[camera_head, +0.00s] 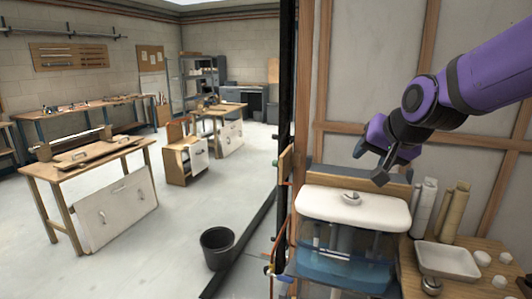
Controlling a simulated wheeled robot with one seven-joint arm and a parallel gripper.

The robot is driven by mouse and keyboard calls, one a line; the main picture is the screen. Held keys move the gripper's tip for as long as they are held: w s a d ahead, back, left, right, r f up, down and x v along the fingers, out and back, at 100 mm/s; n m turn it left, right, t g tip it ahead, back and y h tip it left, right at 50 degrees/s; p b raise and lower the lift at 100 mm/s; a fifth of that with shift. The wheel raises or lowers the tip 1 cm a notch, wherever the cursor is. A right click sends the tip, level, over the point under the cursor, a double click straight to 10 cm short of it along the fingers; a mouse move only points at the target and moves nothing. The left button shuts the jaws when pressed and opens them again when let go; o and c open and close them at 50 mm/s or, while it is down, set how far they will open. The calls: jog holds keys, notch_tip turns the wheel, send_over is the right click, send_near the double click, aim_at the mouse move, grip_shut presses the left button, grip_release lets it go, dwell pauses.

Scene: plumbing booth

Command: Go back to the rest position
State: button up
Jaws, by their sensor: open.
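My gripper (369,165) hangs at the end of my purple arm, which comes in from the upper right. It is open, with its dark fingers pointing down and left, and no object shows between them. It is in front of the wood-framed wall panels, above the white lid (352,206) of a toilet tank. A small round button (351,197) sits on top of the lid. The tank body (345,266) below is see-through blue, and inner parts show in it. I cannot tell the exact gap between the fingers and the lid.
To the right, a wooden bench (465,239) holds a white tray (447,262), several small white pieces and upright rolls (455,210). A black bucket (217,248) stands on the floor left of a dark post.

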jog(key=s+d+n+g+h, duration=0.1)
jog(key=s+d, duration=0.3)
jog(key=s, duration=0.7)
jog(key=s+d+n+g+h, duration=0.1)
jog(key=s+d, duration=0.3)
jog(key=s, duration=0.7)
jog(key=shift+s+r+n+g, duration=0.25)
jog(key=shift+n+g, duration=0.25)
jog(key=shift+n, duration=0.4)
jog(key=shift+d, duration=0.1)
